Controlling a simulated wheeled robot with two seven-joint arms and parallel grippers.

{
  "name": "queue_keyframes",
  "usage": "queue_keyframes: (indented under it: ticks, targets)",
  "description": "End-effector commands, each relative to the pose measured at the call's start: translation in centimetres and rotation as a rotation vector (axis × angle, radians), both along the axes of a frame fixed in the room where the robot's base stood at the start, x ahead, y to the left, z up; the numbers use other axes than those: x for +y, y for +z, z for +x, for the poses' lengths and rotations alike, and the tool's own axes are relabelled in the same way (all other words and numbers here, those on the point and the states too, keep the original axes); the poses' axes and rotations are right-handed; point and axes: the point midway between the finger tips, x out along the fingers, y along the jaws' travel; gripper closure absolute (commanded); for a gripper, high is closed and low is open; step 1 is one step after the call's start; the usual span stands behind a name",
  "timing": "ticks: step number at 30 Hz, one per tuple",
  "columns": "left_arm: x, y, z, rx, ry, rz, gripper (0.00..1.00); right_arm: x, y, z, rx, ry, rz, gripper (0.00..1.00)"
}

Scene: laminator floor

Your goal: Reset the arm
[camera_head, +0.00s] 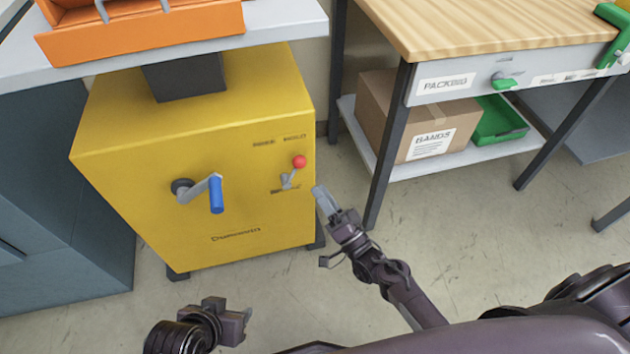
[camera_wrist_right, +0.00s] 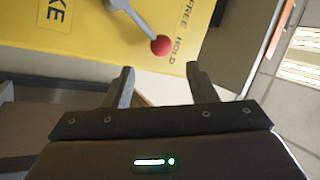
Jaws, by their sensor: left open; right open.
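A brake lever with a red knob (camera_head: 300,161) sits on the front of the yellow machine (camera_head: 120,140), tilted toward the HOLD label. The knob also shows in the right wrist view (camera_wrist_right: 160,45), beyond the fingertips. My right gripper (camera_head: 320,195) is open and empty, just right of and below the lever in the head view. Its two spread fingers show in the wrist view (camera_wrist_right: 160,70), with the knob apart from them. My left gripper (camera_head: 236,309) is open and empty, low in front of the machine.
A blue-handled crank (camera_head: 216,194) sticks out left of the lever. A workbench (camera_head: 480,30) with a lower shelf holding a cardboard box (camera_head: 385,110) and a green tray (camera_head: 500,122) stands at the right. A grey cabinet (camera_head: 60,200) stands at the left. Floor between is clear.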

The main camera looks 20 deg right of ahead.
Motion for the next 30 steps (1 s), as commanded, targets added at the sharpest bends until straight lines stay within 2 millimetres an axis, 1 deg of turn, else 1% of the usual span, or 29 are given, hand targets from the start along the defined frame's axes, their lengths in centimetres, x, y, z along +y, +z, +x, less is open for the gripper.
queue_keyframes:
  ticks: [4, 17, 20, 23, 25, 28, 30]
  targets:
    - [0.1, 0.0, 0.1, 0.002, 0.002, 0.003, 0.53, -0.2, -0.2, -0.4, 0.000, 0.000, -0.001, 0.48]
    - [0.1, 0.0, 0.2, -0.002, 0.004, 0.002, 0.53, -0.2, -0.2, -0.4, -0.001, 0.000, 0.000, 0.48]
    - [0.2, 0.1, 0.2, -0.003, 0.007, 0.000, 0.53, 0.1, -0.3, -0.4, 0.013, -0.001, -0.019, 0.48]
    - [0.1, 0.1, 0.2, -0.002, 0.006, 0.001, 0.53, 1.1, -0.8, -0.5, 0.066, -0.005, -0.097, 0.48]
    - [0.1, 0.1, 0.2, -0.002, 0.005, 0.000, 0.53, 2.3, -1.4, -0.7, 0.132, -0.009, -0.198, 0.48]
    - [0.1, 0.1, 0.1, -0.001, 0.004, 0.001, 0.53, 4.1, -2.6, -1.5, 0.249, -0.007, -0.386, 0.48]
    - [0.1, 0.1, 0.1, -0.001, 0.004, 0.001, 0.53, 5.2, -3.3, -2.5, 0.333, 0.003, -0.527, 0.48]
